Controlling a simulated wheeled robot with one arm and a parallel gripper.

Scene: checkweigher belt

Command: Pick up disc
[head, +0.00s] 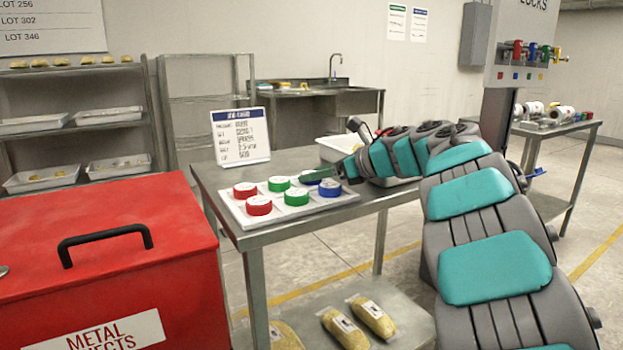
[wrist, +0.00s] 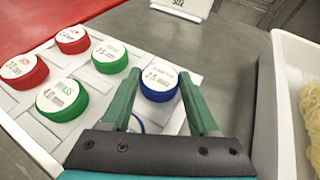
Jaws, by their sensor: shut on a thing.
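A blue disc (wrist: 159,84) with a white, printed top sits between the green fingers of my gripper (wrist: 158,78) in the wrist view. The fingers are shut on its sides. In the head view my gripper (head: 320,175) reaches the tray's back right and hides part of this disc. I cannot tell whether the disc is clear of the tray. A second blue disc (head: 330,188) lies nearer the front; in the wrist view the gripper's palm hides most of it. The white tray (wrist: 180,124) also holds two red discs (head: 259,206) and two green discs (head: 296,197).
A sign (head: 241,136) stands behind the tray on the metal table (head: 210,178). A white bin (wrist: 265,110) is close on the gripper's right. A red reject box (head: 110,240) stands at the left. Bagged goods (head: 345,328) lie on the lower shelf.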

